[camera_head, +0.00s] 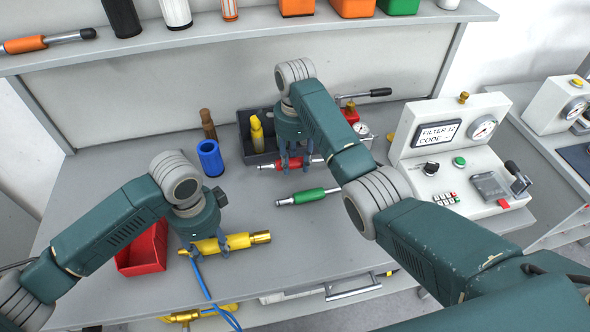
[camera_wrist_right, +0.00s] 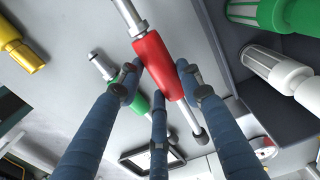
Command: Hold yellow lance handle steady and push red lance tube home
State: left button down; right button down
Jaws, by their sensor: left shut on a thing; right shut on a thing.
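The yellow lance handle (camera_head: 240,241) lies roughly level over the front of the bench, brass end to the right. My left gripper (camera_head: 211,250) is shut around its left part. The red lance tube (camera_head: 267,166), red with metal ends, is further back and to the right, apart from the handle. My right gripper (camera_head: 297,164) is shut on it from above, fingers around its red middle. In the right wrist view the red tube (camera_wrist_right: 157,62) sits between the fingers (camera_wrist_right: 155,85), and a yellow piece (camera_wrist_right: 18,48) shows at top left, well apart.
A green lance tube (camera_head: 309,196) lies just in front of the red one. A red bin (camera_head: 143,252) is beside my left gripper, and a blue cup (camera_head: 210,157) stands behind. A dark tray (camera_head: 252,158) and a tester (camera_head: 457,160) stand further back and right. A blue hose (camera_head: 203,285) hangs in front.

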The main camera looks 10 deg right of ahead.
jog(key=shift+m, duration=0.3)
jog(key=r, duration=0.2)
jog(key=d+r, duration=0.1)
jog(key=r, duration=0.3)
jog(key=shift+w+d+r, duration=0.3)
jog(key=s+d, duration=0.1)
jog(key=s, duration=0.1)
jog(key=n, duration=0.1)
send_near(305, 235)
jog(key=d, duration=0.3)
jog(key=shift+w+f, duration=0.1)
jog(key=shift+w, duration=0.05)
jog(key=shift+a+f, duration=0.1)
jog(key=shift+f, duration=0.25)
jog(key=shift+a+f, duration=0.15)
jog(key=shift+f, duration=1.2)
jog(key=shift+a+f, duration=0.15)
jog(key=shift+f, duration=1.15)
jog(key=shift+a, duration=0.1)
jog(key=shift+a, duration=0.8)
jog(key=shift+a, duration=0.15)
